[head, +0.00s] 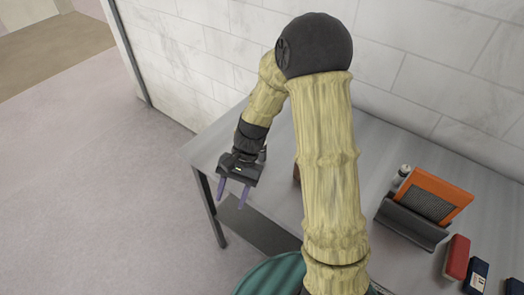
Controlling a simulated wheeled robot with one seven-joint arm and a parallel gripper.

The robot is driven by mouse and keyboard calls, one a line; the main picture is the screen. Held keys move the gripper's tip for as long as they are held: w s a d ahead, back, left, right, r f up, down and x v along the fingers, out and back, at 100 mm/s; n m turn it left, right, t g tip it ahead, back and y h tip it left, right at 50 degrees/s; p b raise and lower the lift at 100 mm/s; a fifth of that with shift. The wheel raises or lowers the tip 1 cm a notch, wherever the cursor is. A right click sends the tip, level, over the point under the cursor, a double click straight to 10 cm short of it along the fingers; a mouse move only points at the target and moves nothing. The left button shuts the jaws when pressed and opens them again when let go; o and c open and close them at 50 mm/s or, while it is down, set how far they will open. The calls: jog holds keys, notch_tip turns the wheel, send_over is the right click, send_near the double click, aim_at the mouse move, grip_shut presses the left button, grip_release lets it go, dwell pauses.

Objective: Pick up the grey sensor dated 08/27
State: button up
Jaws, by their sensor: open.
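I cannot make out a grey sensor or any date in the head view. Small boxes lie at the lower right of the table, one red (456,257) and one dark blue (476,276), with another dark one (514,287) cut by the frame edge. Their markings are too small to read. My gripper (232,194) is open and empty, its two purple fingers pointing down at the left end of the table, far from these boxes. My arm hides the middle of the table.
A grey table (270,130) stands along a white tiled wall. An orange-framed panel (438,198) leans in a dark holder (408,222), beside a small white bottle (402,172). A brown thing (296,173) is mostly hidden by my arm. A green round thing (270,278) shows at the bottom. The floor at left is clear.

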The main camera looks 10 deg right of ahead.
jog(key=s+d+r+n+t+h, duration=0.4)
jog(key=d+r+t, duration=0.3)
jog(key=d, duration=0.5)
jog(key=shift+d+r+n+h, duration=0.25)
jog(key=shift+r+n+h, duration=0.15)
jog(key=shift+n+h, duration=0.3)
jog(key=shift+s, duration=0.1)
jog(key=shift+c, duration=1.2)
jog(key=shift+a, duration=0.1)
